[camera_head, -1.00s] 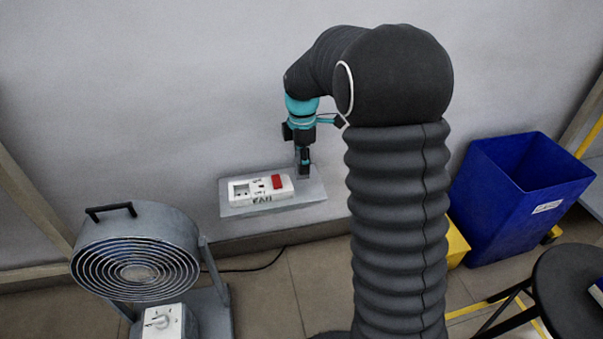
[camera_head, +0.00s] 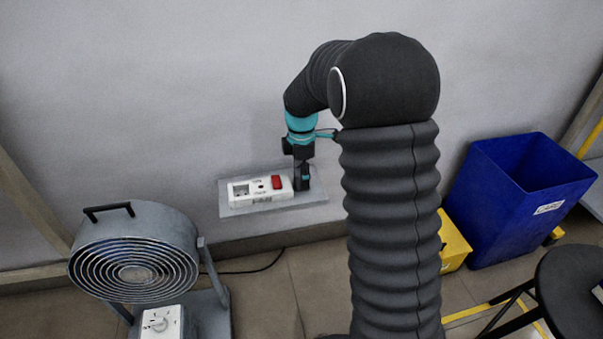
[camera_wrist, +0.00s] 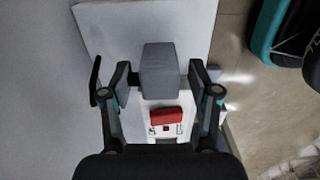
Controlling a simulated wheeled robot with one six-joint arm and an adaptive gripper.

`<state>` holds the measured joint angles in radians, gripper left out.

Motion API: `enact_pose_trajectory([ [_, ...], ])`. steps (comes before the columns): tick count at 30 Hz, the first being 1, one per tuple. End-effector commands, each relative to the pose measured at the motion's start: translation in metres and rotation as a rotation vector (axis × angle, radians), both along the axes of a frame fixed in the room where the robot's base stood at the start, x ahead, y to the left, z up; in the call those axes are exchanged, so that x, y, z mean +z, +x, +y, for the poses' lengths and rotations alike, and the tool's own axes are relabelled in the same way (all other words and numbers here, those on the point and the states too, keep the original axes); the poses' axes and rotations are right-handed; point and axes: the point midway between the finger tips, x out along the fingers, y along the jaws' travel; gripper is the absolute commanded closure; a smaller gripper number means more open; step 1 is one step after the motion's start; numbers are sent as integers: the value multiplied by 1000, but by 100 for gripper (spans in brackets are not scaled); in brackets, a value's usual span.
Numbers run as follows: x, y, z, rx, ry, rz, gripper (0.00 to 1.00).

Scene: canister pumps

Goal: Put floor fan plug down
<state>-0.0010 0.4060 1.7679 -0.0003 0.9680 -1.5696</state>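My gripper (camera_head: 302,186) points down at the right end of the grey wall shelf (camera_head: 314,194). In the wrist view, my gripper (camera_wrist: 160,82) has its fingers on both sides of a grey block (camera_wrist: 160,70), which looks like the floor fan plug. Dark pads appear to meet its sides, so it seems held. The plug's underside is hidden, and I cannot tell whether it touches the shelf. The floor fan (camera_head: 135,255) stands on the floor at the left.
A white socket strip (camera_head: 258,190) with a red switch (camera_wrist: 166,115) lies on the shelf beside my gripper. A blue bin (camera_head: 515,200) and a yellow box (camera_head: 453,243) stand at the right. A black stool (camera_head: 575,285) is at lower right.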

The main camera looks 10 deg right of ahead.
Motion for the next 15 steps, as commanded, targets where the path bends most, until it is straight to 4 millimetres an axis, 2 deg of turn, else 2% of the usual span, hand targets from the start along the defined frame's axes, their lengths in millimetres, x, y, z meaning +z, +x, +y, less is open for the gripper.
enact_pose_trajectory([
  [8, 3, 0, 0, 0, 0, -1, 38],
  [11, 12, 0, 0, 0, 0, -2, 38],
  [15, 36, 1, 0, 0, 0, -3, 38],
])
